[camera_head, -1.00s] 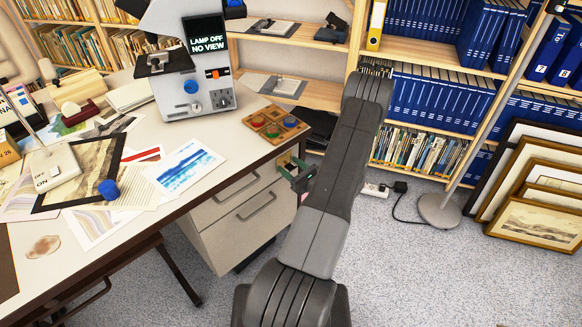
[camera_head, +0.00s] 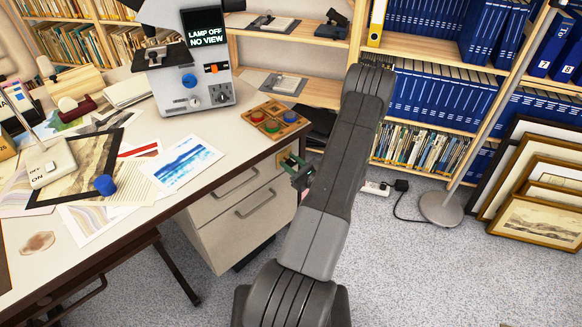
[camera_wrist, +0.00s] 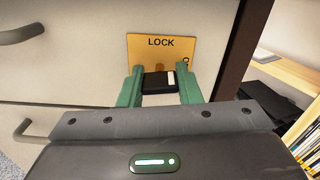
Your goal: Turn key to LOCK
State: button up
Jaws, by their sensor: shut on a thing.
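The lock plate (camera_wrist: 190,48) is a tan panel on the drawer cabinet's front, with the word LOCK at its top and a small round mark at its right edge. A black key head (camera_wrist: 155,82) with a pale stripe near its right end sits in front of the plate. My gripper (camera_wrist: 160,84) is shut on the key head, with a green finger on each side. In the head view, my gripper (camera_head: 298,172) is at the cabinet's upper right corner, partly hidden by my arm.
The drawer cabinet (camera_head: 240,222) stands under the desk (camera_head: 215,120), with drawer handles left of the plate. The desk's dark edge is close to my gripper's right in the wrist view. A lamp stand (camera_head: 440,208) and leaning framed prints (camera_head: 540,222) stand at right.

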jog(key=n+b, duration=0.2)
jog(key=b, duration=0.2)
jog(key=n+b, duration=0.3)
jog(key=b, duration=0.1)
jog(key=shift+f, duration=0.4)
jog(key=n+b, duration=0.5)
jog(key=b, duration=0.2)
jog(key=shift+b, duration=0.35)
jog(key=n+b, duration=0.3)
jog(key=b, duration=0.2)
jog(key=shift+b, duration=0.4)
jog(key=n+b, duration=0.3)
jog(key=shift+r, duration=0.35)
jog(key=shift+n+b, duration=0.3)
jog(key=o, duration=1)
jog(key=shift+r, duration=0.1)
jog(key=p+v, duration=0.3)
jog(key=v, duration=1.1)
